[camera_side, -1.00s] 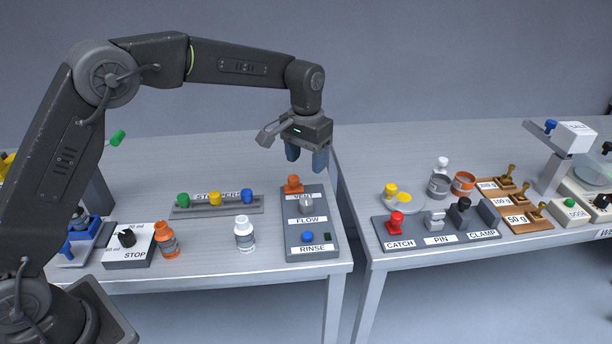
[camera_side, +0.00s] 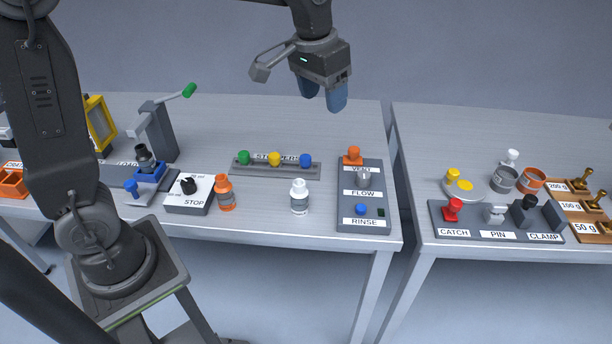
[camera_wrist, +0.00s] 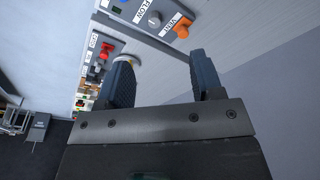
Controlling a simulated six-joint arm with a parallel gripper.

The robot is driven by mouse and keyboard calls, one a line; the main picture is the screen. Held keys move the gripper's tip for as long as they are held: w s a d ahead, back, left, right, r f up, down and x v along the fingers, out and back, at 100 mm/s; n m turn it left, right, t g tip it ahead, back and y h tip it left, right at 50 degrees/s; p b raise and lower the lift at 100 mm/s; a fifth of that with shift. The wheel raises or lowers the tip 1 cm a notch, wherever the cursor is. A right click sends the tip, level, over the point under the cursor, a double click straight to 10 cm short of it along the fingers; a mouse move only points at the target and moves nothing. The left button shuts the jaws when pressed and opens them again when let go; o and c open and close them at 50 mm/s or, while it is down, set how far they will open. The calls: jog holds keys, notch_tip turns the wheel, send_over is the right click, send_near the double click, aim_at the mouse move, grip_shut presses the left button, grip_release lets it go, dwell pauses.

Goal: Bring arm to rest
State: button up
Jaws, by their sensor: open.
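My gripper (camera_side: 324,98) is open and empty, with two blue-grey fingers pointing down. It hangs in the air above the back of the left table (camera_side: 225,116), above and to the left of the panel with the VENT, FLOW and RINSE labels (camera_side: 375,222). In the wrist view my gripper (camera_wrist: 160,88) shows its two fingers apart with nothing between them. The orange VENT knob (camera_side: 353,156) stands at the panel's far end; it also shows in the wrist view (camera_wrist: 182,32).
A stopper rack (camera_side: 278,171) holds green, yellow and blue stoppers. A white bottle (camera_side: 299,198) and an orange bottle (camera_side: 225,194) stand in front of it. A gap separates the right table, with its CATCH, PIN and CLAMP panel (camera_side: 480,235). The left table's back is clear.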

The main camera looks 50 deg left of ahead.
jog(key=s+a+f+t, duration=0.1)
jog(key=s, duration=0.9)
jog(key=s+a+f+t, duration=0.1)
jog(key=s+t, duration=0.1)
jog(key=s, duration=0.8)
jog(key=shift+s+a, duration=0.25)
jog(key=shift+a, duration=0.05)
